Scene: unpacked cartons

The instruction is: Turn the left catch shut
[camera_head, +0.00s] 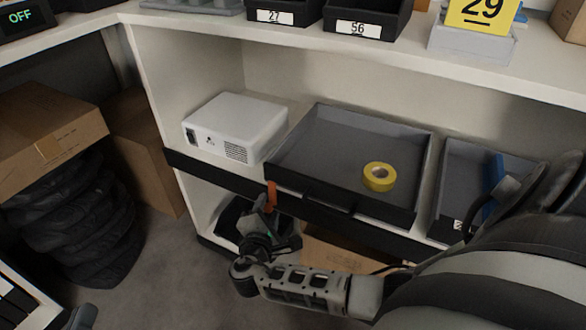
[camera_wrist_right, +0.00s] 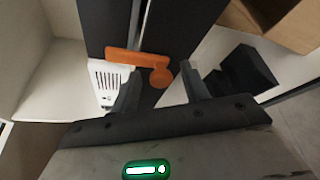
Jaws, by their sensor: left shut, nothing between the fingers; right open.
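The orange left catch (camera_head: 271,194) is at the left front corner of the grey tray (camera_head: 300,184), and stands about upright in the head view. In the right wrist view the catch (camera_wrist_right: 125,57) has a round end and a bar that crosses the seam between two dark panels. My right gripper (camera_head: 264,207) is open right at the catch. In the right wrist view its two fingers (camera_wrist_right: 160,90) are apart, either side of the round end; contact cannot be told. A small part of my left gripper (camera_head: 82,318) shows at the bottom left, shut and empty, far from the catch.
A yellow tape roll (camera_head: 379,176) lies in the tray. A white projector (camera_head: 235,128) stands left of it. A carton (camera_head: 340,253) and a dark bin (camera_head: 228,218) are on the lower shelf. Boxes and black bags stand at left; the floor (camera_head: 180,270) between is clear.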

